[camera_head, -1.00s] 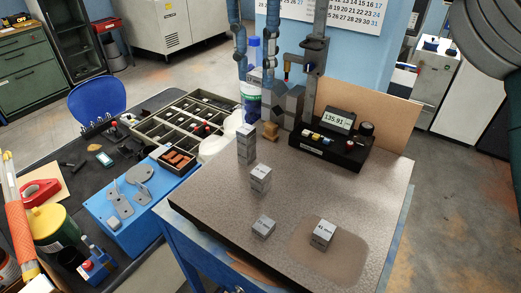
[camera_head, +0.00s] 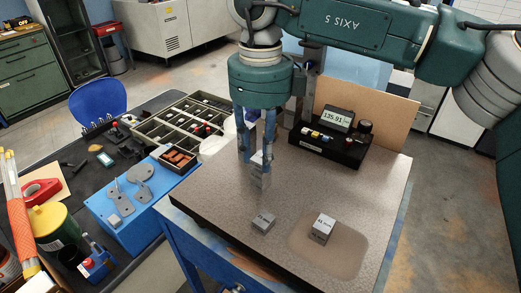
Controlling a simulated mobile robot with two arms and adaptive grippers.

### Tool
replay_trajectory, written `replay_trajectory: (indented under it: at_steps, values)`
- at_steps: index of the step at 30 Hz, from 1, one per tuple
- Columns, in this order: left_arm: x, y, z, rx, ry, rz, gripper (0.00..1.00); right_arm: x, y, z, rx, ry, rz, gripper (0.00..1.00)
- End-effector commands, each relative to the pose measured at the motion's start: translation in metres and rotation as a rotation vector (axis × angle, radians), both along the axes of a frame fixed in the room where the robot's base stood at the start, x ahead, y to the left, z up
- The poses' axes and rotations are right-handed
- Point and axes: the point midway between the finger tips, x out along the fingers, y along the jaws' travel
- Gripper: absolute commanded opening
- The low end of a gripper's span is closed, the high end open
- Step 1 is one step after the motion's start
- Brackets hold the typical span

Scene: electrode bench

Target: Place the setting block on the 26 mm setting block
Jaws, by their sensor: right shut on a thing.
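My right gripper (camera_head: 258,154) points down at the back left of the granite plate, its blue-grey fingers shut on a grey setting block (camera_head: 260,172) between them. The fingers partly cover this block, and I cannot tell whether it touches the plate. A low grey block (camera_head: 263,223) stands on the plate in front of it; its label is too small to read surely. A taller labelled block (camera_head: 323,229) stands to the right, on a darker patch. The block at the back left is hidden behind the gripper. My left gripper is not in view.
The granite plate (camera_head: 379,187) has free room at its right and middle. A black readout box (camera_head: 330,147) stands at the back, near a brown board (camera_head: 386,108). A sorting tray (camera_head: 183,120) and a blue box (camera_head: 132,205) are to the left.

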Motion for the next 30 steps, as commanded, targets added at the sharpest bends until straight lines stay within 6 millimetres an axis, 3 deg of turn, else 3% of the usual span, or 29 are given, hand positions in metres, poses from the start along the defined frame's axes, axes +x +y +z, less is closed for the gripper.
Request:
replay_trajectory:
  at_steps: [4, 12, 13, 16, 24, 30]
  values:
    - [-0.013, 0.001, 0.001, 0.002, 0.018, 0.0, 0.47, 0.0, 0.0, -0.007, 0.001, -0.002, -0.001, 0.0]
    - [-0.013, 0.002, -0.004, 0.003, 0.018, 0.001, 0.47, 0.0, 0.0, -0.011, 0.0, -0.001, -0.001, 0.0]
    - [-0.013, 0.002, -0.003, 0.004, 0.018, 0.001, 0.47, 0.0, 0.0, -0.011, 0.0, -0.001, -0.001, 0.3]
    - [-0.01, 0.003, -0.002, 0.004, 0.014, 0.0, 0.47, 0.0, 0.0, -0.01, 0.0, -0.001, -0.001, 0.47]
    - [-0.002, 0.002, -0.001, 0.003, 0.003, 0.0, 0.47, 0.0, 0.0, -0.009, 0.0, -0.001, 0.0, 0.47]
    - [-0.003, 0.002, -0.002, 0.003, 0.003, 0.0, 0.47, 0.001, 0.001, 0.009, 0.002, -0.004, -0.001, 0.47]
